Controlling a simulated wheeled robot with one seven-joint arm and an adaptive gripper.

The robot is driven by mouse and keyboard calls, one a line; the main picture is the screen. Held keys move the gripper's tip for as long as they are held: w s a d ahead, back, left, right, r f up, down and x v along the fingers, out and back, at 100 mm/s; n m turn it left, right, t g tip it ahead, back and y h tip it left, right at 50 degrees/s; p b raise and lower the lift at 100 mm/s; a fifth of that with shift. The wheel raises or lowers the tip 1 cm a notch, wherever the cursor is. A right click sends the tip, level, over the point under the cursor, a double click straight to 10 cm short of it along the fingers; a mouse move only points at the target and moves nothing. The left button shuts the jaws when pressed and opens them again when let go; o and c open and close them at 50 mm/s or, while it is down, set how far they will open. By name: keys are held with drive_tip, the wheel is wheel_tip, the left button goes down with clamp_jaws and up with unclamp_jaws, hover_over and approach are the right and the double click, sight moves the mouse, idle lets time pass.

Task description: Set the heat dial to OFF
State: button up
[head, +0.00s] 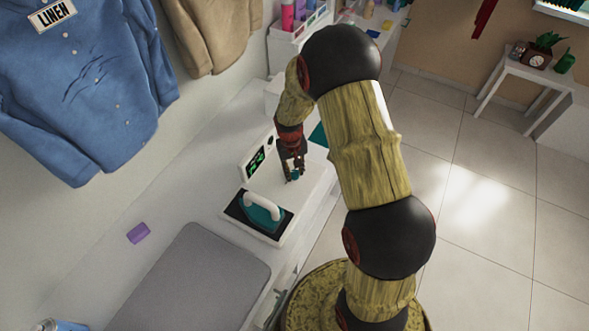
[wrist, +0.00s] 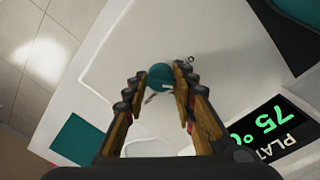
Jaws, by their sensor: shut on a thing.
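The heat dial is a small teal knob (head: 295,174) on the white top of the iron station (head: 318,180). My gripper (head: 291,170) reaches down over it from above. In the wrist view the dial (wrist: 160,75) sits between the two fingertips of my gripper (wrist: 157,84), which is shut on it. A pale pointer mark shows on the knob. Small marks lie around it, but I cannot read them. A display (wrist: 270,132) beside it shows "75" with a degree sign in green and part of the word "PLAT".
A teal iron (head: 258,211) with a white handle rests on the station's dark pad. A grey board (head: 195,280) and a purple block (head: 138,233) lie nearer. A blue shirt (head: 85,85) tagged "LINEN" hangs at the left. The tiled floor (head: 480,210) at right is clear.

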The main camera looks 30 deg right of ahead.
sight(293, 175)
drive_tip(key=n, duration=0.1)
drive_tip(key=n+p, duration=0.1)
drive_tip(key=n, duration=0.1)
drive_tip(key=shift+w+r+n, duration=0.15)
drive_tip(key=shift+n, duration=0.15)
drive_tip(key=shift+n+p, duration=0.65)
drive_tip(key=shift+n, duration=1.05)
drive_tip(key=o, duration=1.1)
drive_tip(key=shift+o, duration=0.2)
wheel_tip(293, 175, up, 12)
drive_tip(key=shift+s+a, duration=0.35)
drive_tip(key=shift+f, duration=0.2)
